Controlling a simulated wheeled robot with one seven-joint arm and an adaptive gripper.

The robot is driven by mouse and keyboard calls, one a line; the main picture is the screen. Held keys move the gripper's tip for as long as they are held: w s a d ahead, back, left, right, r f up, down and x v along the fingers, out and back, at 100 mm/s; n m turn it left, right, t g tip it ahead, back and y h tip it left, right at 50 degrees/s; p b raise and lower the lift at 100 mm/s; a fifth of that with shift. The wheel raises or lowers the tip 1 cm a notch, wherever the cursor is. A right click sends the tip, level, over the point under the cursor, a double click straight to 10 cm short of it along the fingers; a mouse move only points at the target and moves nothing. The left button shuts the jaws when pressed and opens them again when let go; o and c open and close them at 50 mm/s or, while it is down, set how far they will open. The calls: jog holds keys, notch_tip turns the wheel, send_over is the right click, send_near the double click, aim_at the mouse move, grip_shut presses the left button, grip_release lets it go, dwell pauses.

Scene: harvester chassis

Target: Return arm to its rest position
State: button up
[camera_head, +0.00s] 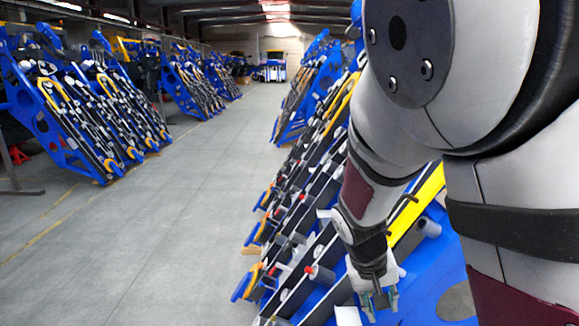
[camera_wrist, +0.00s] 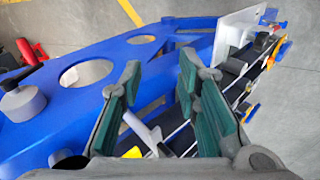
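My arm fills the right side of the head view, with its links bent down over the chassis. My gripper (camera_head: 379,300) hangs at the arm's lower end, in front of the blue harvester chassis (camera_head: 425,285). In the wrist view my gripper (camera_wrist: 160,95) shows two pairs of green-padded fingers spread apart. Nothing is between them. Behind the fingers is the blue chassis plate (camera_wrist: 50,120) with large round holes. I cannot tell how far the fingertips are from the chassis.
A row of tilted blue chassis (camera_head: 310,80) runs into the distance beside my arm. More chassis (camera_head: 75,100) stand at the left. The grey floor aisle (camera_head: 170,200) between them is clear. In the wrist view, a white plate (camera_wrist: 233,32) and dark rails lie close to the right fingers.

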jog(key=s+r+t+y+b, duration=0.3)
jog(key=s+r+t+b, duration=0.1)
jog(key=s+r, duration=1)
jog(key=shift+d+r+n+y, duration=0.3)
jog(key=shift+r+y, duration=0.1)
jog(key=shift+r, duration=0.15)
jog(key=shift+s, duration=0.1)
